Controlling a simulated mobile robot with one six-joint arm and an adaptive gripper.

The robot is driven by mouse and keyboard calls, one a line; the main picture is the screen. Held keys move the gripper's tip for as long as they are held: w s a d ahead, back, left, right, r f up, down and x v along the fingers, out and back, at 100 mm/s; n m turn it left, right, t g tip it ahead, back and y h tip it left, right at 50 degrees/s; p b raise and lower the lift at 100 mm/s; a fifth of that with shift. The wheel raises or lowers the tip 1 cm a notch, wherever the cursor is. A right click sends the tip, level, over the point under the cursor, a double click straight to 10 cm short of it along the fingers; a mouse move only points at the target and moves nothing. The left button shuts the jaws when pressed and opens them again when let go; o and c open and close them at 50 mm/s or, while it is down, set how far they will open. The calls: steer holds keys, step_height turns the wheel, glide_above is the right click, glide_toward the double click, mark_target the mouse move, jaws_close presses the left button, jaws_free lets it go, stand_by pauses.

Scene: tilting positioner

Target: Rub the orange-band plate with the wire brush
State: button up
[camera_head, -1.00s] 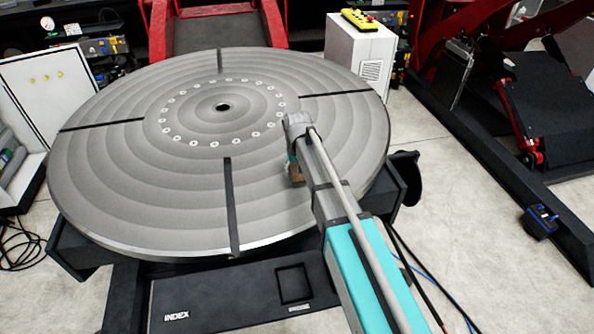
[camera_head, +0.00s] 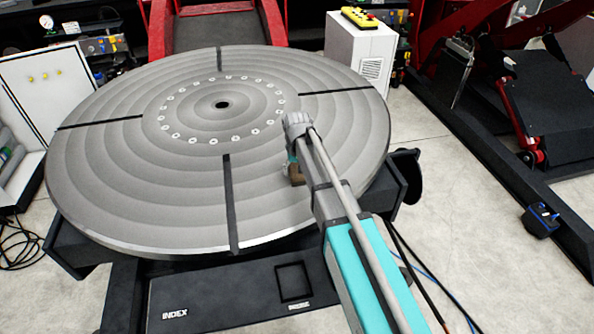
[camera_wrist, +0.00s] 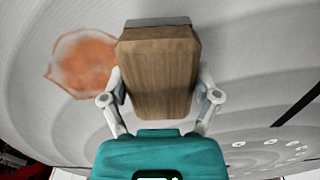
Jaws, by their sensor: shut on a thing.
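The wire brush (camera_wrist: 158,75) shows its brown wooden back in the wrist view; its bristles are hidden beneath. My gripper (camera_wrist: 163,85) is shut on the brush from both sides. In the head view a small brown part of the brush (camera_head: 295,174) shows beside my arm, low over the right front part of the round grey plate (camera_head: 130,190). Whether the bristles touch the plate cannot be told. In the wrist view an orange-brown patch (camera_wrist: 80,63) lies on the plate, left of the brush. I see no orange band on the plate.
Dark slots and a ring of holes mark the plate. A white cabinet (camera_head: 50,90) stands at the left, and a grey box with a yellow control panel (camera_head: 362,18) behind right. Red and black machinery (camera_head: 510,110) stands further right.

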mark_target(338, 171)
steer(key=shift+d, duration=0.1)
steer(key=shift+w+d+r, duration=0.1)
steer(key=shift+w+d, duration=0.2)
steer(key=shift+d, duration=0.5)
steer(key=shift+w+d, duration=0.25)
steer(key=shift+d, duration=0.55)
steer(key=shift+d, duration=0.1)
steer(key=shift+w+d, duration=0.25)
steer(key=shift+d, duration=0.6)
steer(key=shift+w+d, duration=0.25)
steer(key=shift+d, duration=0.55)
steer(key=shift+w+d, duration=0.3)
steer(key=shift+d, duration=0.55)
steer(key=shift+w+d, duration=0.3)
steer(key=shift+d, duration=0.55)
steer(key=shift+d, duration=0.15)
steer(key=shift+w+d, duration=0.25)
steer(key=shift+d, duration=0.6)
steer(key=shift+w+d, duration=0.25)
steer(key=shift+d, duration=0.55)
